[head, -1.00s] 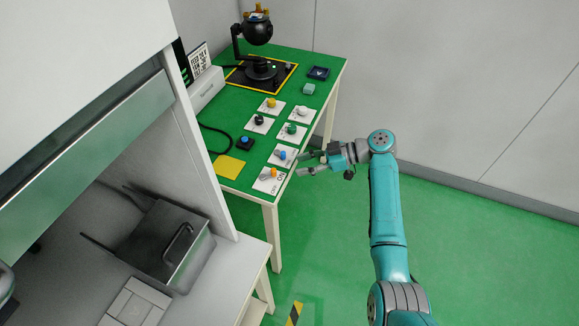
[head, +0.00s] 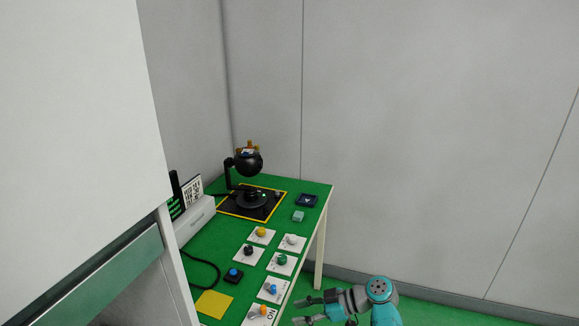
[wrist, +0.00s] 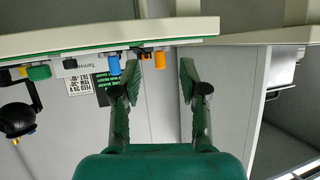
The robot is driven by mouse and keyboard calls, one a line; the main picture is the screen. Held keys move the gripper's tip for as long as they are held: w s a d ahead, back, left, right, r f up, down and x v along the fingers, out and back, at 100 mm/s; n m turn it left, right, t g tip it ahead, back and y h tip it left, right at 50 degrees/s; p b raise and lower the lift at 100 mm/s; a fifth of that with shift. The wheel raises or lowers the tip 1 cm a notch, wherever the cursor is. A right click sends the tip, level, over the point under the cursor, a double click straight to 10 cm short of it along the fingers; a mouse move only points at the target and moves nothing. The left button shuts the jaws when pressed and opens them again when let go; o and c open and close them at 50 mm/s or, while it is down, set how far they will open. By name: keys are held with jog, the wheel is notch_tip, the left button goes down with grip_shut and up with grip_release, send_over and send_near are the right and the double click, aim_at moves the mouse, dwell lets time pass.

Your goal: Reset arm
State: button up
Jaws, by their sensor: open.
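My gripper (head: 312,310) is near the bottom of the head view, at the right front edge of the green table (head: 204,245). My teal arm (head: 385,312) is mostly cut off by the lower frame edge. In the wrist view my gripper (wrist: 160,85) has its two fingers spread with nothing between them. Beyond the fingertips are the table edge and knobs, including a blue knob (wrist: 114,66) and an orange knob (wrist: 159,60). The gripper is apart from the knobs in the wrist view.
Several white cards with coloured knobs, such as the yellow knob (head: 261,231), stand on the table. A black gimbal device (head: 250,163) stands at the back. A yellow square (head: 214,304) lies at the front left. A white cabinet (head: 75,120) fills the left. Grey wall is at right.

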jog(key=s+d+f+m+t+h, duration=0.1)
jog(key=s+f+m+t+h, duration=0.1)
jog(key=s+f+m, duration=0.35)
jog(key=s+d+f+m+t+h, duration=0.1)
jog(key=s+f+m+t+h, duration=0.15)
jog(key=s+f, duration=0.6)
jog(key=s+d+f+m+t+h, duration=0.1)
jog(key=s+d+f+m+h, duration=0.15)
jog(key=s, duration=0.35)
jog(key=s+d+f+m+t+h, duration=0.1)
jog(key=s+d+f+m+t, duration=0.2)
jog(key=s, duration=0.4)
jog(key=s+d+r+m+t+h, duration=0.1)
jog(key=s+d+r+h, duration=0.2)
jog(key=s, duration=0.5)
jog(key=s+d+r+m+t+h, duration=0.1)
jog(key=s+d+r, duration=0.2)
jog(key=s+r, duration=0.35)
jog(key=s+r+t, duration=0.1)
jog(key=s+r, duration=0.4)
jog(key=r, duration=0.3)
jog(key=s+d+r+t+h, duration=0.1)
jog(key=s+r+t, duration=0.1)
jog(key=s+r, duration=0.3)
notch_tip(320, 180, up, 4)
jog(key=shift+s+f+m, duration=0.15)
jog(key=shift+s+m, duration=0.05)
jog(key=shift+m, duration=0.15)
